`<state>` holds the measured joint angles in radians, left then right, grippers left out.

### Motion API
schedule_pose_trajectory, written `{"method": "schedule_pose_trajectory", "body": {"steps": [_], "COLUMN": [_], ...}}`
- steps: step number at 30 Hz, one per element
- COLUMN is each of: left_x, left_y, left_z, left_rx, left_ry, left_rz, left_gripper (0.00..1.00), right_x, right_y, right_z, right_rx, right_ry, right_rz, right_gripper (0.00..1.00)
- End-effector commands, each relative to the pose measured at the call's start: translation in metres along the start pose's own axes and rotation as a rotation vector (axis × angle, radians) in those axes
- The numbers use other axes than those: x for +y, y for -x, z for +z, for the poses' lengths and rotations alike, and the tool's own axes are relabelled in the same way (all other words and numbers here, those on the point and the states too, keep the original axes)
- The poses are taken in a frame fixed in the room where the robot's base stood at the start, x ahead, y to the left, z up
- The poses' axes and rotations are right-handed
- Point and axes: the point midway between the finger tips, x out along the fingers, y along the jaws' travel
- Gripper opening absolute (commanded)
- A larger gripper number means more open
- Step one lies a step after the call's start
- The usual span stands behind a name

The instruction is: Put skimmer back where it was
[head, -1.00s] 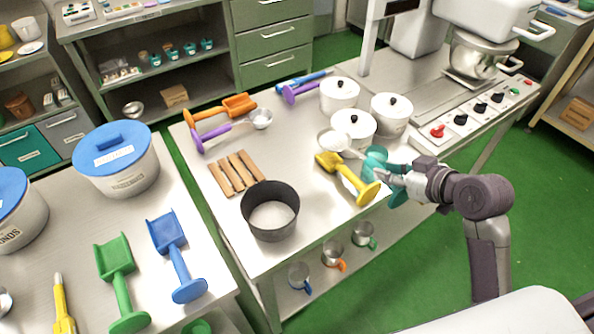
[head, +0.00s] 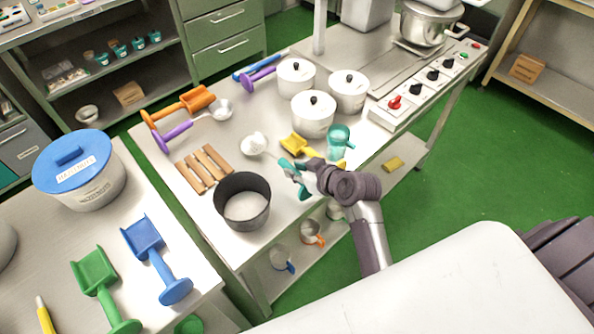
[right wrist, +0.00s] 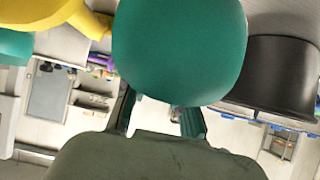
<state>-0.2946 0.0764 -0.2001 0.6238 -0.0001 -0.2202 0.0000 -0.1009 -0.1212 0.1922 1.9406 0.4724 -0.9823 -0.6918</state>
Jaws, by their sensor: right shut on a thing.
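My right gripper (head: 297,178) is shut on the teal handle of a skimmer (head: 253,145). The skimmer's round pale head points away, between the wooden rack and the yellow scoop. Whether the head touches the table or hangs above it, I cannot tell. In the right wrist view the big teal rounded handle end (right wrist: 180,50) fills the top middle and hides most of what lies beyond the fingers (right wrist: 160,118). My left gripper is not in view.
A dark pot (head: 242,203) with white contents stands close left of the gripper. The wooden rack (head: 203,167) lies behind it. Three lidded pots (head: 313,117), a teal mug (head: 340,140) and a yellow scoop (head: 296,146) are behind and right. Purple and orange tools (head: 172,137) lie back left.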

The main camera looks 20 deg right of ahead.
Motion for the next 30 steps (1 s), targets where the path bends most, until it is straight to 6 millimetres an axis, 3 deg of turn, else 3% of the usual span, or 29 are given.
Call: {"method": "schedule_pose_trajectory", "body": {"steps": [4,14,15,18,30], "left_x": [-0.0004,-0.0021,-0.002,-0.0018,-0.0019], "left_y": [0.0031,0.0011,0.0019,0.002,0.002], "left_z": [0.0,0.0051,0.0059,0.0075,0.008], "left_rx": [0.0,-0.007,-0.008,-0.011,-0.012], "left_ry": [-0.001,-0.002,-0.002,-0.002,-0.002], "left_rz": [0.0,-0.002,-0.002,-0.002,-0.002], "left_gripper": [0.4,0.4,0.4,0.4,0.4], "right_x": [-0.0003,0.0003,0.0002,0.0002,0.0006], "right_y": [-0.0078,-0.0096,-0.0091,-0.009,-0.0041], "right_z": [0.0119,0.0148,0.0143,0.0143,0.0134], "right_rx": [0.001,0.002,0.001,0.001,0.001], "right_ry": [-0.001,0.001,0.0,0.0,0.001], "right_rz": [-0.001,0.0,0.0,0.0,0.001], "right_gripper": [0.0,0.0,0.32,0.48,0.5]}}
